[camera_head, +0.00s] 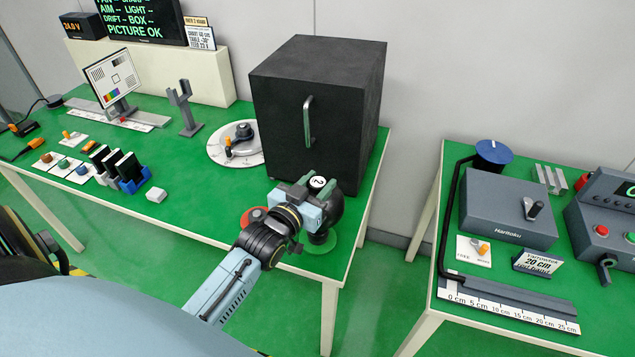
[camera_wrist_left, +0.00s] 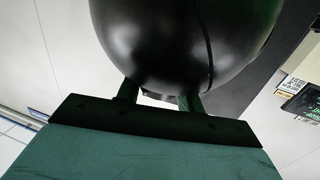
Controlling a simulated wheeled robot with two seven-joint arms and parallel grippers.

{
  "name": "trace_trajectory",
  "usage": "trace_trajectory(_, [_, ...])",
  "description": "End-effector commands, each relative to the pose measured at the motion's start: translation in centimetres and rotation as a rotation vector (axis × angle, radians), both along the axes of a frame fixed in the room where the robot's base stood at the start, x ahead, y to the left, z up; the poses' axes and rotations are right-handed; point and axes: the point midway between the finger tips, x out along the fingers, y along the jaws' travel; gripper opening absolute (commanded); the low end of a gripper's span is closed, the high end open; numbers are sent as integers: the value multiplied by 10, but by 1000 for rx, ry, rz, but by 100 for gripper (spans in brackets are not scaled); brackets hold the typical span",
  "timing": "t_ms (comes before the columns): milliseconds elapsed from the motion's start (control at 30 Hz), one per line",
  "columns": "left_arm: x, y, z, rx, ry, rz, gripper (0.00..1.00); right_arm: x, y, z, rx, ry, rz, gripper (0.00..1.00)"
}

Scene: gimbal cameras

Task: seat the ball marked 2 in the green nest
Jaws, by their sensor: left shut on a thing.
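The ball marked 2 (camera_head: 319,182) is black, with a white spot bearing the number on top; it also shows large and glossy in the left wrist view (camera_wrist_left: 185,40). My left gripper (camera_head: 322,203) is shut on it near the front right corner of the green table; its two fingers (camera_wrist_left: 158,97) meet the ball in the wrist view. The green nest (camera_head: 321,246) is a green disc directly below the ball in the head view. The gripper and ball hide much of it, and I cannot tell whether the ball touches it. My right gripper is out of view.
A red disc (camera_head: 251,215) lies left of the ball, partly behind my left wrist. A large black box (camera_head: 290,110) with a handle stands close behind. A white round dial plate (camera_head: 222,152) lies to its left. A gap separates this table from the right one (camera_head: 440,270).

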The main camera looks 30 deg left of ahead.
Motion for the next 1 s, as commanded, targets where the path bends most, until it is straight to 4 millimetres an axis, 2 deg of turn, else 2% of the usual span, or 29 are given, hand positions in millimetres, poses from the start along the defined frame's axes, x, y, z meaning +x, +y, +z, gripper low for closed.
trace_trajectory(33, [0, 0, 1, 0, -5, 0, 40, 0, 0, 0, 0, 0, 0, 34])
trace_trajectory(200, [0, 0, 1, 0, -4, 0, 62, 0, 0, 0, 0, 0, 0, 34])
trace_trajectory(567, [-4, 0, -1, 0, 3, 0, 63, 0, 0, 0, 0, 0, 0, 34])
trace_trajectory(767, [-33, -1, 0, 0, 3, 0, 63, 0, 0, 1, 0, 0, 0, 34])
trace_trajectory(1000, [-83, -2, 3, -1, 3, 0, 63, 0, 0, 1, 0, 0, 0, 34])
